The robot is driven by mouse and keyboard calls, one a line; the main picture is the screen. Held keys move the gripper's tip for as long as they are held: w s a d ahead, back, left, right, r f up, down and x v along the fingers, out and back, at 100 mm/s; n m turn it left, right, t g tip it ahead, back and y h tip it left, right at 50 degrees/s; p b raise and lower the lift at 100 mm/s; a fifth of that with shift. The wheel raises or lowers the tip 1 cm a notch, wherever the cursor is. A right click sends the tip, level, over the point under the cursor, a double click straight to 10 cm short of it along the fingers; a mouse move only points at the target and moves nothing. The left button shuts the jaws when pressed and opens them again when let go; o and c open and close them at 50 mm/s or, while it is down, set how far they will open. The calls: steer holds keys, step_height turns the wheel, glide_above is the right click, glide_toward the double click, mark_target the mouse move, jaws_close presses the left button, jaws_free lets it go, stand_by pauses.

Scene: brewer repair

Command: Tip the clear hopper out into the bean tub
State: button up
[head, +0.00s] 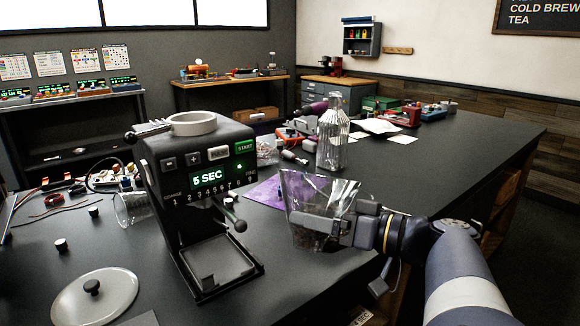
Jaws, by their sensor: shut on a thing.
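The clear hopper (312,192) is a see-through, flared container, wide end up and roughly upright. My gripper (325,229) is shut on its lower part, coming from the right. Dark matter shows low in the hopper, but I cannot tell whether it is beans. The hopper is in front of the purple mat, near the front edge of the bench, to the right of the grinder (205,190). I cannot make out the bean tub for sure. My gripper hides part of the hopper's lower right side.
The grinder shows "5 SEC" and has an open ring (193,124) on top. A glass bottle (333,138) stands behind the hopper. A round lid (93,299) lies front left. A clear cup (133,209) and wires lie left. The bench's right part is largely clear.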

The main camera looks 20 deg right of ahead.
mark_target(325, 191)
step_height(325, 191, up, 2)
steer(key=shift+w+d+r+p, duration=0.1)
steer(key=shift+w+r+p, duration=0.05)
steer(key=shift+p, duration=0.75)
steer(key=shift+w+d+m+p, duration=0.1)
steer(key=shift+m+p, duration=0.3)
steer(key=shift+p, duration=0.2)
steer(key=p, duration=0.1)
steer(key=r+m+p, duration=0.1)
steer(key=p, duration=0.1)
steer(key=shift+w+d, duration=0.25)
steer(key=shift+w, duration=0.05)
steer(key=shift+w+g+p, duration=0.1)
steer(key=shift+g+p, duration=0.2)
steer(key=shift+p, duration=0.5)
steer(key=shift+d+f+m, duration=0.1)
steer(key=shift+f+m, duration=0.3)
steer(key=shift+p, duration=0.55)
steer(key=shift+w+d+m+p, duration=0.15)
steer(key=shift+m+p, duration=0.85)
steer(key=shift+p, duration=1.7)
steer(key=shift+c, duration=0.2)
steer(key=shift+g+p, duration=0.3)
steer(key=shift+p, duration=0.15)
steer(key=shift+c, duration=0.6)
steer(key=shift+w+r+m+p, duration=0.15)
steer(key=shift+r+m+p, duration=0.7)
steer(key=shift+p, duration=1.85)
